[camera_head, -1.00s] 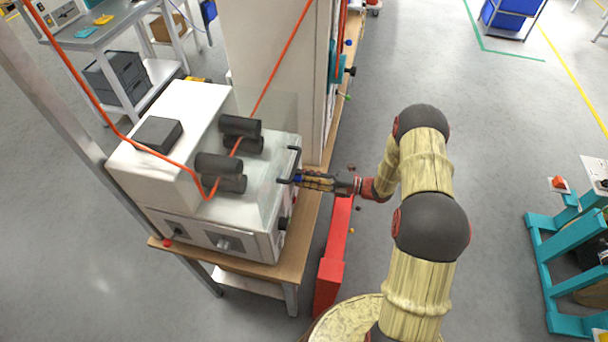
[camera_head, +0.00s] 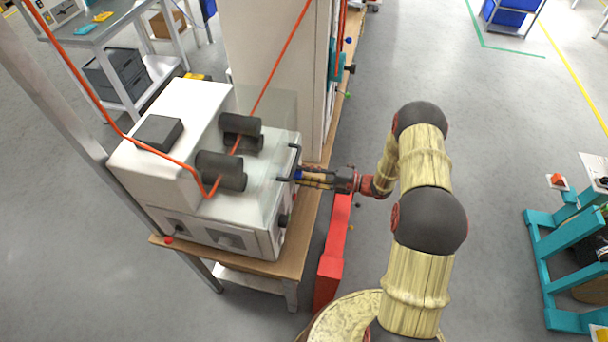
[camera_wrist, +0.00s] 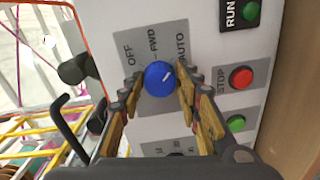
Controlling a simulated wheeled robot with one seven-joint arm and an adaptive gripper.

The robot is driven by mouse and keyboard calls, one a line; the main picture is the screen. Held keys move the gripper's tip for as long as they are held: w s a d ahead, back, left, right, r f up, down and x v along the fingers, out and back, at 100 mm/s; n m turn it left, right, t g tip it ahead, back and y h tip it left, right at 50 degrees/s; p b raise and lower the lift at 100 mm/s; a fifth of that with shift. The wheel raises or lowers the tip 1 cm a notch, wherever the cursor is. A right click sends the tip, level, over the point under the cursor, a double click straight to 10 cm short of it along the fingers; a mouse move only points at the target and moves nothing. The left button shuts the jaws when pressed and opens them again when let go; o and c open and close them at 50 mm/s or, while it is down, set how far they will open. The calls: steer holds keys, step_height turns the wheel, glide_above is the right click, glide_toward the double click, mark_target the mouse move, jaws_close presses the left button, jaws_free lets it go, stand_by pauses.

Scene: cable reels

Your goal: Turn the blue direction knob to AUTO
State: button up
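The blue direction knob (camera_wrist: 159,79) sits on a grey plate on the machine's white panel in the wrist view. Its white mark points up and right, towards the AUTO side. The labels OFF, FWD and AUTO (camera_wrist: 181,46) stand around it, turned sideways. My gripper (camera_wrist: 160,80) has one finger on each side of the knob, both tips close against it. Any thin gap at the tips is hard to see. In the head view my gripper (camera_head: 302,178) reaches the machine's (camera_head: 165,215) right side, where the knob shows as a small blue spot.
A red STOP button (camera_wrist: 241,77) and green buttons, one by RUN (camera_wrist: 251,11), lie right of the knob. Black handles (camera_wrist: 72,112) stick out left of my fingers. Dark rollers (camera_head: 221,170) carry an orange cable. A red beam (camera_head: 333,250) lies beside the bench.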

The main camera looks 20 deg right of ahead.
steer(key=o, duration=0.3)
steer(key=v, duration=1.2)
stand_by(0.5)
